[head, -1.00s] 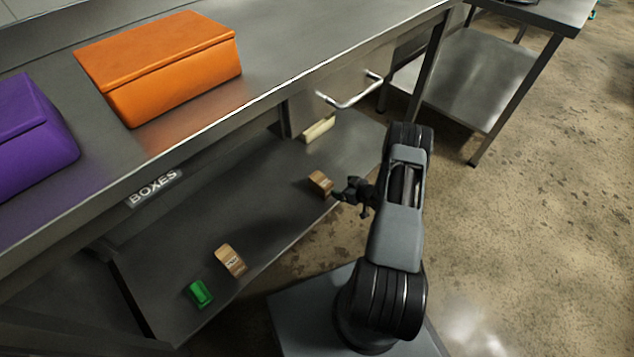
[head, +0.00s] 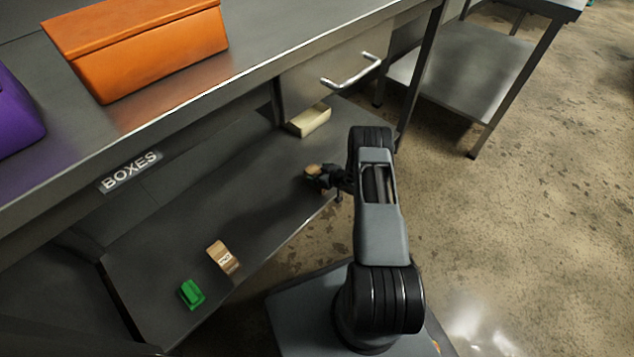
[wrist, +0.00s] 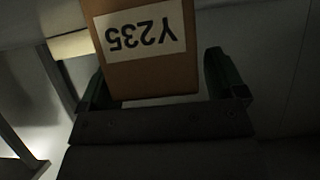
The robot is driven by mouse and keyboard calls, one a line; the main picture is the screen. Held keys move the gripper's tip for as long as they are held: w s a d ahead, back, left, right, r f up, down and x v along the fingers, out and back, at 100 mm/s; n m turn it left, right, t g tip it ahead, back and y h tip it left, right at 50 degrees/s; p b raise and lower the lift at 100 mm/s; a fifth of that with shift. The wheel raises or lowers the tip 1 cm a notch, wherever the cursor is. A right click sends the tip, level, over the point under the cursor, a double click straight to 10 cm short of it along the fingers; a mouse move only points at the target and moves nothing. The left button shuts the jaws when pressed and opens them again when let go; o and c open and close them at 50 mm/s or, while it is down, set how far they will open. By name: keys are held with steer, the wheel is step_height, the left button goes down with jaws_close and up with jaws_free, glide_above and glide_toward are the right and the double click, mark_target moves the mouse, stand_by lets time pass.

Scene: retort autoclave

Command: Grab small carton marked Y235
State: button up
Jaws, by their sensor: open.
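The small carton marked Y235 (wrist: 145,72) is brown with a white label, upside down in the wrist view. It stands between the two open fingers of my gripper (wrist: 168,82), with a gap showing on the right side and less room on the left. In the head view the carton (head: 313,169) is on the lower shelf near its front edge, partly hidden by my gripper (head: 322,177). Whether a finger touches it cannot be told.
On the lower shelf (head: 180,240) lie another small brown carton (head: 222,257), a green item (head: 191,294) and a cream block (head: 309,120). The table top above carries an orange box (head: 140,50) and a purple box (head: 14,118). A drawer handle (head: 350,72) juts out above the shelf.

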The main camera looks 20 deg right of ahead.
steer(key=shift+w+a, duration=0.1)
steer(key=shift+w, duration=0.05)
steer(key=shift+c, duration=0.3)
steer(key=c, duration=1.1)
